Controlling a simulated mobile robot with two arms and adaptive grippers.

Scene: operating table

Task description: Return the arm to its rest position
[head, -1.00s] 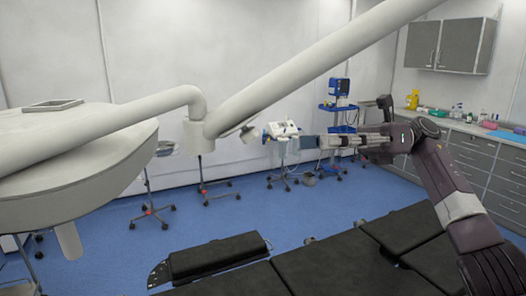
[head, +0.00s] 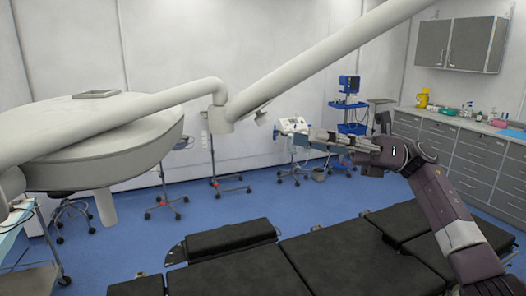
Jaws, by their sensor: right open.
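My right arm comes in from the lower right and bends at the elbow, with its forearm reaching left above the operating table. My right gripper (head: 302,139) is at the left end of that forearm, in front of the medical carts in the picture. It is small and seen from the side; it is open and I see nothing held in it. The black padded operating table (head: 330,258) lies below the arm, apart from it. My left arm and gripper do not show.
A large white surgical lamp (head: 90,140) and its boom (head: 310,62) hang over the left and middle. A blue equipment cart (head: 348,112) stands behind the gripper. Grey cabinets (head: 470,160) line the right wall. A side table (head: 14,238) shows at the left edge. Blue floor is open behind the table.

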